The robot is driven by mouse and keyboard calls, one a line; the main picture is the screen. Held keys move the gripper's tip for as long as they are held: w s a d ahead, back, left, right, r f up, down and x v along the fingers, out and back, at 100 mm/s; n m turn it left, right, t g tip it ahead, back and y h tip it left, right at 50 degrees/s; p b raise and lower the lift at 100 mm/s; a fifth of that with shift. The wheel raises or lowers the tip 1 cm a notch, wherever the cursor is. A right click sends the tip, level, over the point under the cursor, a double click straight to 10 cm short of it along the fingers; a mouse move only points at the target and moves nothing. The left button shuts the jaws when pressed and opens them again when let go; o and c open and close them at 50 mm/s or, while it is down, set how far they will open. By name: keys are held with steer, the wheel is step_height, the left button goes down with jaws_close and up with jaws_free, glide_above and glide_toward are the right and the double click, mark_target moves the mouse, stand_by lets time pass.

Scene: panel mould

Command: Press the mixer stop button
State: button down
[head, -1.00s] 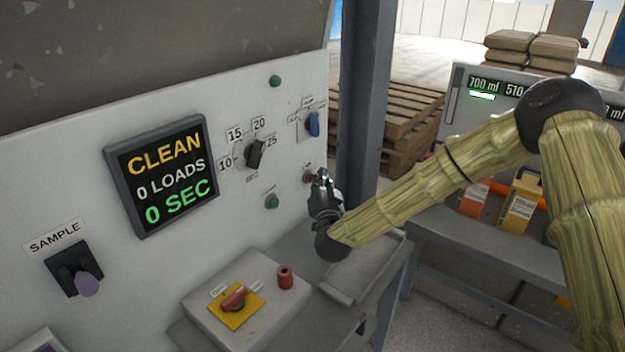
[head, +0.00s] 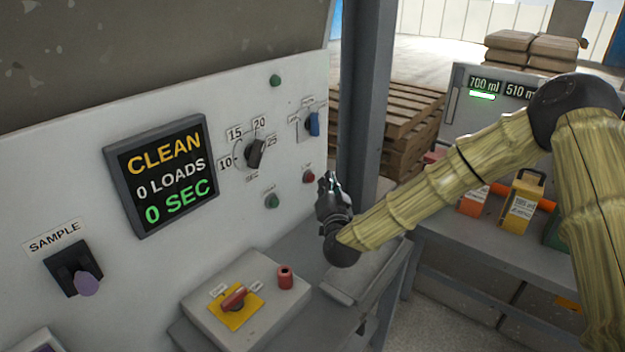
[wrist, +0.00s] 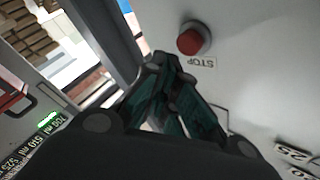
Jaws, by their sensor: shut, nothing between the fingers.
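The red stop button (head: 308,177) is on the white mixer panel, at the right below the blue switch. In the wrist view the red button (wrist: 191,40) stands out from the panel, with a STOP label beside it. My gripper (head: 327,180) is shut and empty, just right of the button and apart from it in the head view. In the wrist view my gripper's fingertips (wrist: 165,62) point at the panel, a little below and left of the button. The button is fully visible in both views.
A green button (head: 271,201), a timer dial (head: 255,153) and a blue switch (head: 313,123) are on the same panel. A grey post (head: 362,100) stands close behind my gripper. A control box (head: 215,305) with a red switch sits below left.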

steer(key=shift+s+d, duration=0.6)
steer(key=shift+d, duration=0.3)
steer(key=shift+s+d, duration=0.6)
steer(key=shift+d, duration=0.3)
